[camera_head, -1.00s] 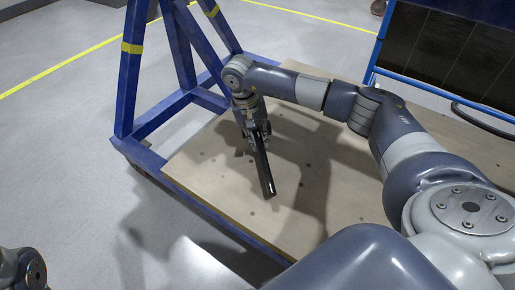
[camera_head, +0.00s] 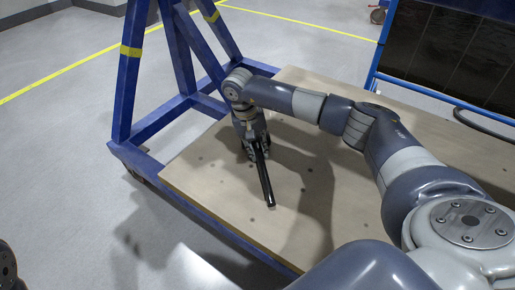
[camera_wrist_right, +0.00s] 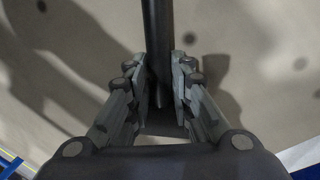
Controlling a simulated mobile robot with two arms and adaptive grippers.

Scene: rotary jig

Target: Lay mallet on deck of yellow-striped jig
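The mallet (camera_head: 265,181) shows as a dark rod in the head view, slanting down from my right gripper (camera_head: 255,150) over the deck. No separate mallet head can be made out. In the right wrist view the rod (camera_wrist_right: 157,25) runs between the two fingers of the right gripper (camera_wrist_right: 162,75), and both pads appear against its sides. The wooden deck (camera_head: 215,170) of the blue jig lies under it. The rod's far end is at or just above the deck; contact cannot be told. My left gripper is not in view.
The jig's blue frame post with a yellow stripe (camera_head: 131,51) stands at the left of the deck. A blue-framed dark panel (camera_head: 450,45) stands at the back right. Bare deck lies around the rod. Open grey floor (camera_head: 60,170) is at left.

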